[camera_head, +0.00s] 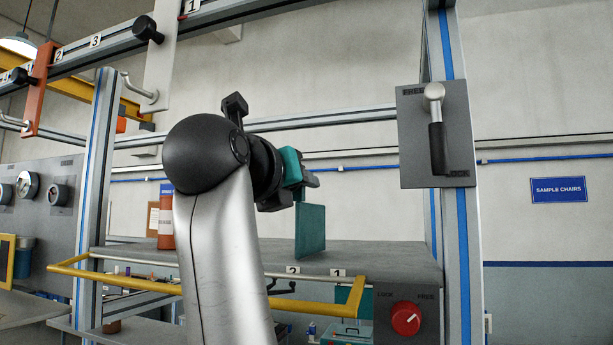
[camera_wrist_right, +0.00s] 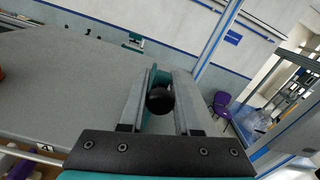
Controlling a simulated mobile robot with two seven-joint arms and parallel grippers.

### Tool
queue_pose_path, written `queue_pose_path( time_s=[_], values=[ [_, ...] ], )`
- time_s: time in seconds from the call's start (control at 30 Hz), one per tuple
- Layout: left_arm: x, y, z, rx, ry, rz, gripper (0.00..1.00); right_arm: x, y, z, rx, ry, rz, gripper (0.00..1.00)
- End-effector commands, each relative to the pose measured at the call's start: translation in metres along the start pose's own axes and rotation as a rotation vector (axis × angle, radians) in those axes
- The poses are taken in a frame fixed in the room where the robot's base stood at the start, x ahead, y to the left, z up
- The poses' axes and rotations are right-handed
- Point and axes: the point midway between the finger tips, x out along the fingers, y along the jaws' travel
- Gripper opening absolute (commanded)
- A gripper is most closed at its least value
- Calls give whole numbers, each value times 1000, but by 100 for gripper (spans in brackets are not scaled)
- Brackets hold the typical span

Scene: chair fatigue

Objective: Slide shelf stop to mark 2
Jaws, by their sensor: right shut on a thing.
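The shelf stop is a teal upright plate (camera_head: 311,230) at the grey shelf (camera_head: 380,262), in the middle of the head view. Its foot appears between the "2" tag (camera_head: 293,269) and the "1" tag (camera_head: 338,272) on the shelf's front edge. My right gripper (camera_head: 303,188) is at the top of the plate, largely behind my own arm. In the right wrist view its two fingers (camera_wrist_right: 160,100) are closed around a black round knob (camera_wrist_right: 159,101) with a teal strip behind it. My left gripper is not in view.
A red dial (camera_head: 405,318) marked LOCK and FREE sits below the shelf's right end; its setting is unclear. A lever (camera_head: 437,145) on a post plate hangs down near LOCK. A yellow rail (camera_head: 130,283) runs before the shelf. A red bottle (camera_head: 166,222) stands left.

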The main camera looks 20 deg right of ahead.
Motion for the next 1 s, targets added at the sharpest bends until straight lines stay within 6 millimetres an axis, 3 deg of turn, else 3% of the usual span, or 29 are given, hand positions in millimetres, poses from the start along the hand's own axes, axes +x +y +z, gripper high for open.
queue_pose_path(
  time_s=[0.17, 0.2, 0.43, 0.77, 1.0],
  values=[
    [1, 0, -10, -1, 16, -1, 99, 0, 0, 0, 0, -4, 0, 0],
    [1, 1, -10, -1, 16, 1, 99, 0, 0, 0, 0, -4, 0, 34],
    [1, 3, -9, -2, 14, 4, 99, 0, 0, 0, 0, -2, 0, 60],
    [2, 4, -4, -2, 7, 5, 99, -3, 0, 0, 0, -2, 0, 61],
    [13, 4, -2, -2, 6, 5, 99, -40, 0, -1, 1, -6, -1, 61]
  ],
)
